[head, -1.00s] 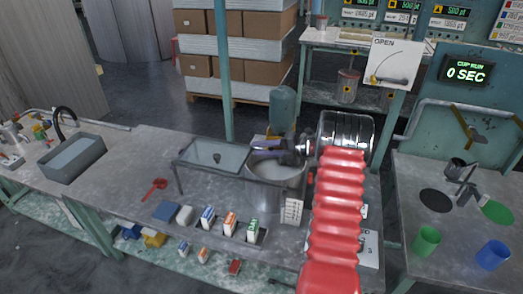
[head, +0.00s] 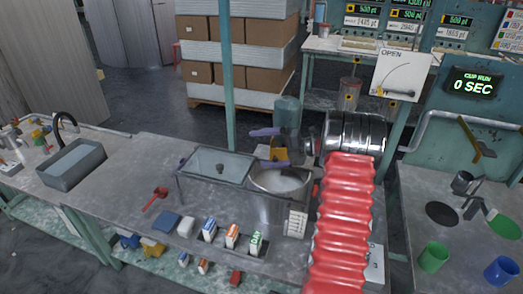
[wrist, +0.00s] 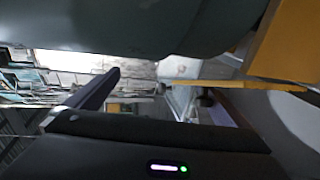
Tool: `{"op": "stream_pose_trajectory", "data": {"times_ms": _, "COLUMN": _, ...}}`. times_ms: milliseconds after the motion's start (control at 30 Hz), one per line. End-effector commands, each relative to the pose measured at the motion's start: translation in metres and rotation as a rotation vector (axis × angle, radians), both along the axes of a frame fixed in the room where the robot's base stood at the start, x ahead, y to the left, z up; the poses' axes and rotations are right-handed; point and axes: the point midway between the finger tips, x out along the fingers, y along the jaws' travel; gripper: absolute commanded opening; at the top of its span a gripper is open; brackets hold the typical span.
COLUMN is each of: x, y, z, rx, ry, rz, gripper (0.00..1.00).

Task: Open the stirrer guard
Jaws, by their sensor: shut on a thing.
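The stirrer's teal upright body (head: 287,108) stands behind a round metal vessel (head: 262,207) with pale contents. A yellow piece, which I take for the stirrer guard (head: 279,152), shows above the vessel's back rim. My gripper (head: 263,132), with dark purple fingers, is at this yellow piece, just above and in front of it. In the wrist view, yellow parts of the guard (wrist: 285,50) are close at the upper right, and a thin yellow bar runs beside a purple finger. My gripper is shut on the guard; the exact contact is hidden. A teal body fills the top of that view.
A glass-topped frame (head: 205,163) stands left of the vessel. A green post (head: 227,70) rises behind. An OPEN sign (head: 402,74) hangs at the right, with cups on the right-hand bench.

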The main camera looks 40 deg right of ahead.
Motion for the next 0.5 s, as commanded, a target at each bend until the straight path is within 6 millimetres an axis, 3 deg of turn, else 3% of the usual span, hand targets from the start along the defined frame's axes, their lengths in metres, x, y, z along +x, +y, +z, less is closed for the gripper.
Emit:
{"op": "stream_pose_trajectory", "data": {"times_ms": 33, "x": -0.013, "y": -0.003, "z": 0.016, "rx": -0.003, "ry": -0.027, "rz": -0.004, "gripper": 0.82}}
{"op": "stream_pose_trajectory", "data": {"times_ms": 500, "x": -0.015, "y": -0.015, "z": 0.014, "rx": -0.005, "ry": -0.015, "rz": -0.005, "gripper": 0.82}}
